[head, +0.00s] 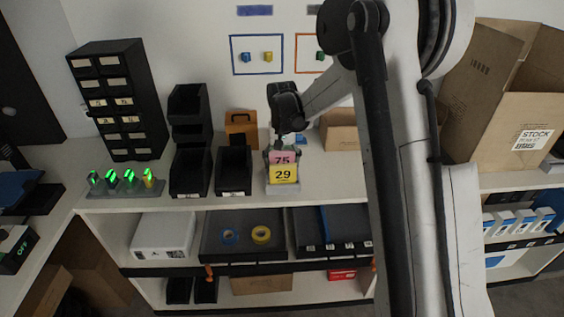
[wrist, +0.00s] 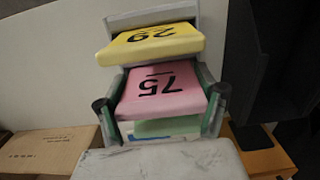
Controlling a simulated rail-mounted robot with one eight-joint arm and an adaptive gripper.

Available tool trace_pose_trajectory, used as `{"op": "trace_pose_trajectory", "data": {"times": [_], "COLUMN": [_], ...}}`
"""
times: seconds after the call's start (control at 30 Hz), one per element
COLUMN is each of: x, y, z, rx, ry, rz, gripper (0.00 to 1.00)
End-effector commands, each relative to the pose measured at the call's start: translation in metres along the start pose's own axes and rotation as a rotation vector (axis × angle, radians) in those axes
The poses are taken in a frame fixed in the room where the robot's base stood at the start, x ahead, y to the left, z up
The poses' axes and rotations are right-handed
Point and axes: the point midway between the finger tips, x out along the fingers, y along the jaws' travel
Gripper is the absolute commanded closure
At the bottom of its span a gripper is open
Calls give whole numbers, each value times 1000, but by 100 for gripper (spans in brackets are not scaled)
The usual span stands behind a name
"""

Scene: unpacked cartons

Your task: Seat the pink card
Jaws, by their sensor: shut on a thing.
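The pink card (wrist: 160,92), marked 75, is between the two fingers of my gripper (wrist: 160,118) in the wrist view. My gripper is shut on it. In the head view the pink card (head: 281,157) shows just above and behind a yellow card (head: 284,175), marked 29. The yellow card (wrist: 150,42) also shows beyond the pink one in the wrist view, in a pale grey holder (wrist: 150,17). The holder's base (head: 283,190) rests at the front of the white shelf. Whether the pink card's lower edge is inside the holder is hidden. My gripper (head: 280,150) is partly hidden in the head view.
Black bins (head: 233,171) stand left of the holder, with an orange-brown box (head: 241,129) behind. A cardboard carton (head: 343,132) lies behind to the right. Green-lit items (head: 120,187) stand at the left. My arm covers much of the right side.

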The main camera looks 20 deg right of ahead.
Motion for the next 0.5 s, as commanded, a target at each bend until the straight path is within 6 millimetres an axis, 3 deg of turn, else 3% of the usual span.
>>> {"op": "trace_pose_trajectory", "data": {"times": [0.5], "x": [14], "y": [0], "z": [0], "rx": [0], "ry": [0], "rz": [0], "gripper": [54]}}
